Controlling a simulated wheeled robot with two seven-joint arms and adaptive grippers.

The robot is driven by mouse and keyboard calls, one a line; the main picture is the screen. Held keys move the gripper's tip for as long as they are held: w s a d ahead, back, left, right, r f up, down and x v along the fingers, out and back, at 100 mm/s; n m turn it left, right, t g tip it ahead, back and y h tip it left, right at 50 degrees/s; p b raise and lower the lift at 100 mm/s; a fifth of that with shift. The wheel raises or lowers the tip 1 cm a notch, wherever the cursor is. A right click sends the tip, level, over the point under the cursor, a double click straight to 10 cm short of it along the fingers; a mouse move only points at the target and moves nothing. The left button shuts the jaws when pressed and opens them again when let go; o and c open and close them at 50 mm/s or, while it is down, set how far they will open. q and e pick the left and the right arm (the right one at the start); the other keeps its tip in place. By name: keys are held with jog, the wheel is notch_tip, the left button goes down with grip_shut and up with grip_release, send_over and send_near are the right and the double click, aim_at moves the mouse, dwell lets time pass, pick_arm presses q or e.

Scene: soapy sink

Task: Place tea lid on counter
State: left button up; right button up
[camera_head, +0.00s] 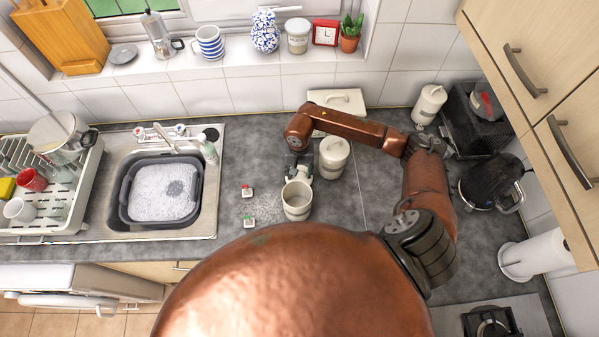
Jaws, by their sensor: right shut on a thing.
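A cream canister (297,201) stands open on the grey counter (340,215), with no lid on its rim. My right gripper (299,172) is just behind this canister's rim, pointing down. It is shut on a small pale piece that looks like the tea lid; the fingers hide most of it, and I cannot tell whether it touches the counter or the canister. A second cream canister (333,158) with its lid on stands close to the right of the gripper. My left gripper is not in view.
The sink holds a grey basin (161,191) of suds. Two small red, green and white items (247,190) (249,221) and pale specks lie left of the open canister.

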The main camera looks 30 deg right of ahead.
aim_at(299, 173)
jog(key=o, duration=1.2)
jog(key=shift+c, duration=0.2)
jog(key=shift+r, duration=0.25)
notch_tip(299, 173, up, 12)
jog(key=b, duration=0.2)
jog(key=shift+f+b, duration=0.15)
jog(key=shift+b, duration=0.2)
